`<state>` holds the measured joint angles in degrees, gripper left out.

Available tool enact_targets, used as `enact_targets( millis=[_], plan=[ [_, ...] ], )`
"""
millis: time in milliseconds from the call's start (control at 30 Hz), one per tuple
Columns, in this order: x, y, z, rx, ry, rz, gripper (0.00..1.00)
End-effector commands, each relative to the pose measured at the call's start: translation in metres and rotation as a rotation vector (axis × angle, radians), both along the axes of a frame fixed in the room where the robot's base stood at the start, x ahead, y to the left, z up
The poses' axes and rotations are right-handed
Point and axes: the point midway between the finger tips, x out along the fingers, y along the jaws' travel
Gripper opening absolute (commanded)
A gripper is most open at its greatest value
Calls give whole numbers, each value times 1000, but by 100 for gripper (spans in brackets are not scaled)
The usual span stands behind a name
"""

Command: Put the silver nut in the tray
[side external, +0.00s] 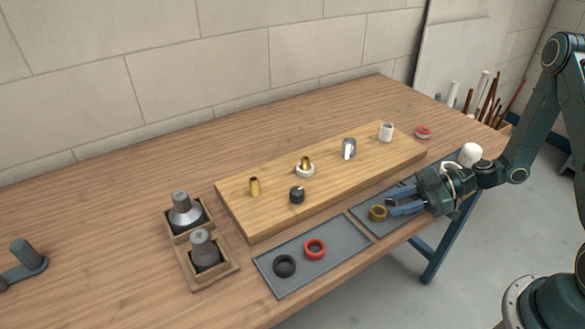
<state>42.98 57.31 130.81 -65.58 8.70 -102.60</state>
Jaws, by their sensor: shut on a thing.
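My gripper (391,201) is low over the grey tray (368,224) at the front right, its blue fingers pointing left. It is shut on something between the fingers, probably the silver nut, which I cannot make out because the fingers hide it. A brass-coloured nut (378,212) sits in the same tray, just left of the lower finger; whether they touch I cannot tell. No loose silver nut shows clearly elsewhere.
A second grey tray (293,283) holds a red ring (315,249) and a black ring (284,265). A wooden holder (214,281) with grey parts stands left. The table's left is mostly clear.

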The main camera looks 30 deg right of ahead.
Motion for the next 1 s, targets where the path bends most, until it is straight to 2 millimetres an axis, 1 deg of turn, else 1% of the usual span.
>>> enact_targets(
  millis=[300, 333, 400, 433, 867, 1000],
  plan=[
    [0, 0, -3, 0, 0, 0, 9],
    [0, 0, -3, 0, -1, 0, 36],
    [0, 0, -2, 0, -1, 0, 50],
    [0, 0, -2, 0, -1, 0, 54],
    [0, 0, 0, 0, -1, 0, 54],
    [-3, -6, 3, -1, -1, -1, 54]
  ],
)
